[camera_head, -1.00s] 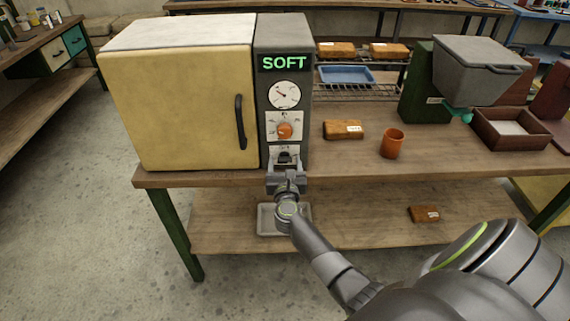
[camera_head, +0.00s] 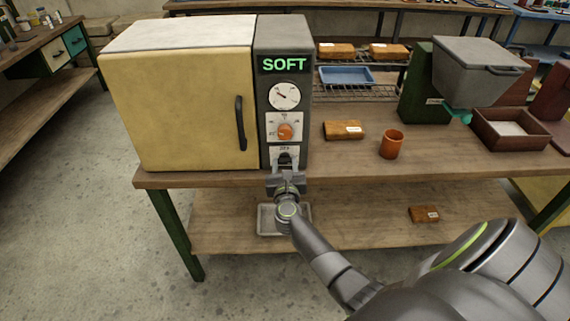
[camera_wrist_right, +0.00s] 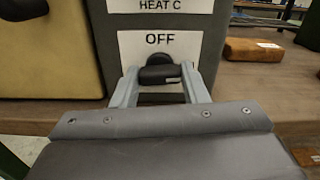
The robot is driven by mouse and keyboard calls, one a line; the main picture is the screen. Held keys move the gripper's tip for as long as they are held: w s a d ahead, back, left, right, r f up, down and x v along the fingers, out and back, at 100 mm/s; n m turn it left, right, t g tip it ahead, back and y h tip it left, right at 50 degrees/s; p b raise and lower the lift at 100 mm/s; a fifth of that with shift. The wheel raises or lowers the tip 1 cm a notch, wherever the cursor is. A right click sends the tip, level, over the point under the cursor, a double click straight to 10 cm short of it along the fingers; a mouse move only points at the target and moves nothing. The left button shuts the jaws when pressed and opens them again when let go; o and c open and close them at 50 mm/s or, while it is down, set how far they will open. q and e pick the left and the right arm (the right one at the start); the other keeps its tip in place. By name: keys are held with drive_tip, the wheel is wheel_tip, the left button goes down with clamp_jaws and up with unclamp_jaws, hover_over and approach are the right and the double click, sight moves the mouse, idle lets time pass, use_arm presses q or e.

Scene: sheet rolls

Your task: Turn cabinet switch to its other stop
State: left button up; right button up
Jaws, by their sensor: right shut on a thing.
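The cabinet (camera_head: 185,95) is a cream box with a dark control column at its right, under a green "SOFT" sign. The cabinet switch (camera_wrist_right: 159,70) is a black knob on a white plate marked "OFF", low on the column. My right gripper (camera_wrist_right: 160,82) is shut on the switch, one finger at each side of it. In the head view my right gripper (camera_head: 286,172) covers the lower part of the switch plate (camera_head: 284,149). The switch's lower side is hidden by the gripper. My left gripper is not in view.
Above the switch are an orange dial (camera_head: 285,132) and a round gauge (camera_head: 284,95). A wooden block (camera_head: 343,130) and an orange cup (camera_head: 391,144) stand to the right on the bench (camera_head: 430,165). A grey tray (camera_head: 266,220) lies on the shelf below.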

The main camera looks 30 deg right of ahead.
drive_tip(key=n+p, duration=0.2)
drive_tip(key=n, duration=0.2)
drive_tip(key=n+p, duration=0.2)
drive_tip(key=n, duration=0.2)
drive_tip(key=shift+n, duration=0.3)
drive_tip(key=n+p, duration=0.2)
drive_tip(key=n, duration=0.2)
drive_tip(key=shift+n, duration=0.3)
drive_tip(key=shift+n+p, duration=0.9)
drive_tip(key=shift+n, duration=0.8)
drive_tip(key=shift+f, duration=0.1)
drive_tip(key=o, duration=1)
